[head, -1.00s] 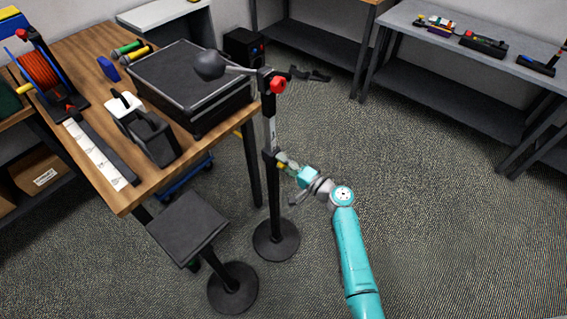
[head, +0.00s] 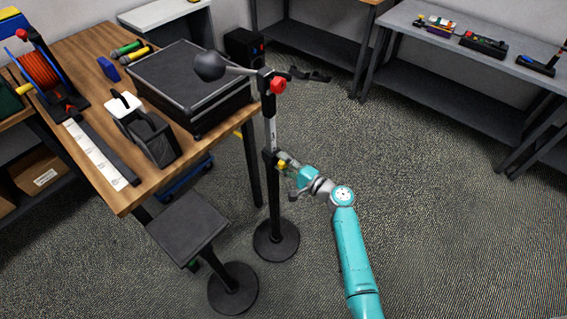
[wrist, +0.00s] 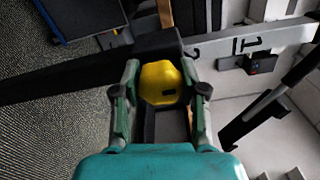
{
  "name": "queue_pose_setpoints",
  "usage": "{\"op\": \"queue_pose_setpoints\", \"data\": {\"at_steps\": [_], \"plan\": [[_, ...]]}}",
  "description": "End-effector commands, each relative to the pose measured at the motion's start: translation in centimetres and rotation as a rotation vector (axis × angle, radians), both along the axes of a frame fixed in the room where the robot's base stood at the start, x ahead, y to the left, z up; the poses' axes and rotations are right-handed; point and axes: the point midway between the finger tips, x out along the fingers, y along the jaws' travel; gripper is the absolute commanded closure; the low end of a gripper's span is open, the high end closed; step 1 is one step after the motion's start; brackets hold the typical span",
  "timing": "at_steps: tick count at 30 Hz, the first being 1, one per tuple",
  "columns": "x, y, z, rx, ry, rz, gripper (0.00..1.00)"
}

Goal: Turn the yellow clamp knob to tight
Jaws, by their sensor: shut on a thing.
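The yellow clamp knob (head: 282,165) is on the side of the dark clamp collar, partway up the upright stand (head: 274,205). My gripper (head: 286,163) is shut on the knob, coming from the right in the head view. In the wrist view the stand's dark pole (wrist: 60,80) runs across behind the knob. The knob's far side is hidden.
A red knob (head: 278,85) and a boom with a dark grey ball end (head: 209,66) are at the stand's top. A wooden table (head: 127,200) with a black case (head: 190,85) stands left. A black stool (head: 187,228) is in front. Open carpet lies right.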

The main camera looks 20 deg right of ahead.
Motion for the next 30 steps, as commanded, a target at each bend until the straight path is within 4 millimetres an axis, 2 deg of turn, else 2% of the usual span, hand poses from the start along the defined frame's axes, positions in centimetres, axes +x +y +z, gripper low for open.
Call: {"op": "queue_pose_setpoints", "data": {"at_steps": [2, 3, 5, 6, 15, 19, 23, 30], "plan": [[0.0, -0.1, 0.0, 0.001, 0.001, -0.003, 0.93], [0.0, -0.1, 0.0, 0.001, 0.001, -0.003, 0.51], [0.0, -0.1, 0.0, 0.001, 0.001, -0.003, 0.35], [0.0, -0.1, 0.0, 0.000, 0.000, -0.002, 0.32], [-0.1, -0.1, 0.0, 0.000, 0.000, -0.001, 0.32], [-0.9, -0.5, -0.1, 0.000, 0.000, -0.002, 0.32], [-2.6, -1.6, -0.1, 0.000, 0.001, -0.004, 0.32], [-6.8, -4.0, -0.1, 0.000, 0.002, -0.006, 0.32]]}}
